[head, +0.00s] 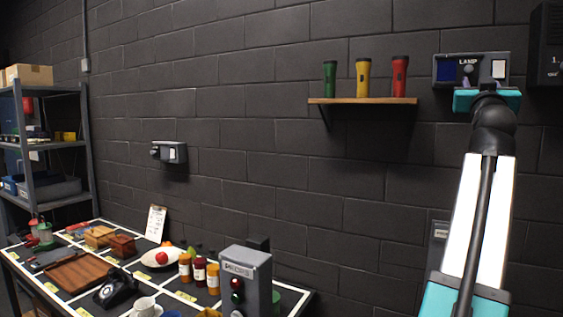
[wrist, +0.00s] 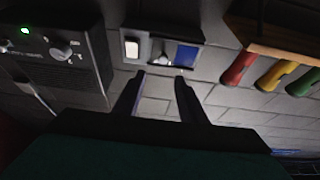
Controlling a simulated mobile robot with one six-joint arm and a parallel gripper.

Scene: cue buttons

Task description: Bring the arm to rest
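My arm (head: 480,220) is raised at the right of the head view, reaching up to the wall. My gripper (wrist: 159,77) shows in the wrist view with its two dark fingers apart and nothing between them.
A cluttered table (head: 297,300) with a grey button box (head: 245,280) stands below left.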

